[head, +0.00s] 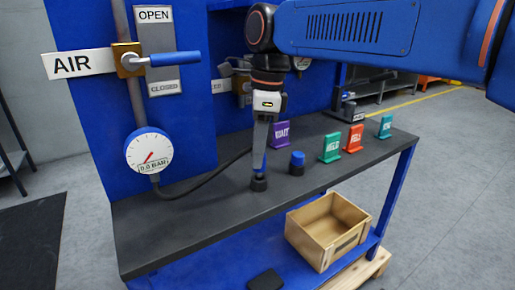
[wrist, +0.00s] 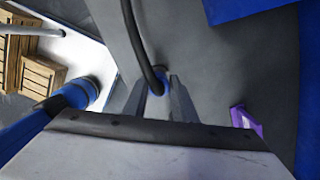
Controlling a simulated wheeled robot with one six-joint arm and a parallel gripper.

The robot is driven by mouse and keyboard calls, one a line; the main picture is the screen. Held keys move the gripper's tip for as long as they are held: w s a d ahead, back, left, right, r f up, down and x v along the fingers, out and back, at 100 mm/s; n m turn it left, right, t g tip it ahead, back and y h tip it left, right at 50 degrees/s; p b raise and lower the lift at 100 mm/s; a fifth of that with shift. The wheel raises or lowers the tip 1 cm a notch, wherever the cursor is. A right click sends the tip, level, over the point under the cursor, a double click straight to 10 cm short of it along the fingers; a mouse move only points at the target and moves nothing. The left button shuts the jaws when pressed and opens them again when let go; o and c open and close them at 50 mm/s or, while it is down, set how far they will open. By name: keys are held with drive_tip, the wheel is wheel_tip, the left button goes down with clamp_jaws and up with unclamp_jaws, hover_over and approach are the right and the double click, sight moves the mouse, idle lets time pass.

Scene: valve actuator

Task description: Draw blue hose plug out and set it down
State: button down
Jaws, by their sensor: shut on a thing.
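The blue hose plug (head: 262,163) is between the fingers of my gripper (head: 260,172), which points down at the bench and is shut on it. In the wrist view the plug's blue top (wrist: 158,83) shows between the two grey fingers (wrist: 160,92). The black hose (head: 218,174) runs from below the gauge to the plug. A black round base (head: 259,184) sits on the bench right under the fingertips. The fingers hide much of the plug, so I cannot tell whether it is still seated in the base.
A blue cylinder on a black base (head: 297,162) stands just right of my gripper. Purple (head: 281,134), green (head: 331,148), red (head: 354,139) and teal (head: 385,127) tags stand on the bench (head: 185,226). The gauge (head: 148,151) reads 0.0 BAR. The bench's front left is clear.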

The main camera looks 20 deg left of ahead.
drive_tip(key=shift+f, duration=1.1)
drive_tip(key=c, duration=1.4)
unclamp_jaws()
drive_tip(key=r, duration=0.5)
drive_tip(key=d+r, duration=0.1)
drive_tip(key=r, duration=0.5)
drive_tip(key=d+r, duration=0.1)
drive_tip(key=r, duration=0.5)
drive_tip(key=shift+w+r, duration=0.15)
drive_tip(key=shift+w, duration=0.15)
drive_tip(key=d+f+n+t, duration=0.1)
drive_tip(key=d+f+n, duration=0.35)
drive_tip(key=d, duration=0.85)
drive_tip(key=d+f+n+t, duration=0.1)
drive_tip(key=d+f+n, duration=0.1)
drive_tip(key=d+f, duration=0.75)
drive_tip(key=s+d+f+n+t, duration=0.1)
drive_tip(key=s+d+f+n, duration=0.1)
drive_tip(key=s+d+f, duration=0.2)
drive_tip(key=s+d+f+n+t+h, duration=0.1)
drive_tip(key=s+d+f+n, duration=0.2)
drive_tip(key=d+f, duration=0.6)
drive_tip(key=s+d+f+n+t, duration=0.1)
drive_tip(key=s+d+f+n, duration=0.1)
drive_tip(key=s+d+f, duration=0.4)
drive_tip(key=shift+s+d+f+n, duration=0.15)
drive_tip(key=shift+d+f+n, duration=0.2)
drive_tip(key=shift+d+f, duration=0.45)
